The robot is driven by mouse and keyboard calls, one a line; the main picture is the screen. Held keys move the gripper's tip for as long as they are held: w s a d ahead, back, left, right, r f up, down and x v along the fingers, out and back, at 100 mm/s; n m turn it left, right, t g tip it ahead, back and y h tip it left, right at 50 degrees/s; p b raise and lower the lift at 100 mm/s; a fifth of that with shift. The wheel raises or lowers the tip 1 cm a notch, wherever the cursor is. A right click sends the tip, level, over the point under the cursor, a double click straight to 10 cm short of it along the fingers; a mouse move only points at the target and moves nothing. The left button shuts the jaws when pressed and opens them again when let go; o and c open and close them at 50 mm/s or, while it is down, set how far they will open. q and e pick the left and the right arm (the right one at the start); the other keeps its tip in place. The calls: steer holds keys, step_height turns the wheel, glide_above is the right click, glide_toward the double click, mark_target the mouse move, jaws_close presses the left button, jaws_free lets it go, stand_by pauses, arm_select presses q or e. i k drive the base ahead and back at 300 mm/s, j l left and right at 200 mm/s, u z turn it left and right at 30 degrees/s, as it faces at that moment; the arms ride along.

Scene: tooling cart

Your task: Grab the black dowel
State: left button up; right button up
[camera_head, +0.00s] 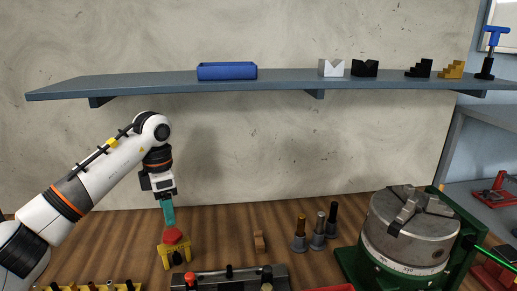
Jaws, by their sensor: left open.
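My left gripper (169,214), with teal fingers, points down above a red piece (173,236) on a small yellow block (175,258). It is open; whether its fingertips touch the red piece is unclear. A yellow rack (62,288) at the bottom left edge, cut off by the frame, bears several small pegs, including a black one (129,285). A dark grey fixture (210,281) at bottom centre has black upright pieces (229,271) and a red knob. I cannot tell which black piece is the dowel. My right gripper is out of view.
Three tool holders (318,241) stand right of centre, beside a green-based chuck (408,232). A shelf (150,86) above carries a blue tray (227,71) and small blocks. Bare wood lies behind the fixture.

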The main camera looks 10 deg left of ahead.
mark_target(228, 267)
steer(key=k+l, duration=0.5)
steer(key=k, duration=0.15)
steer(key=k+l, duration=0.45)
steer(key=k, duration=0.25)
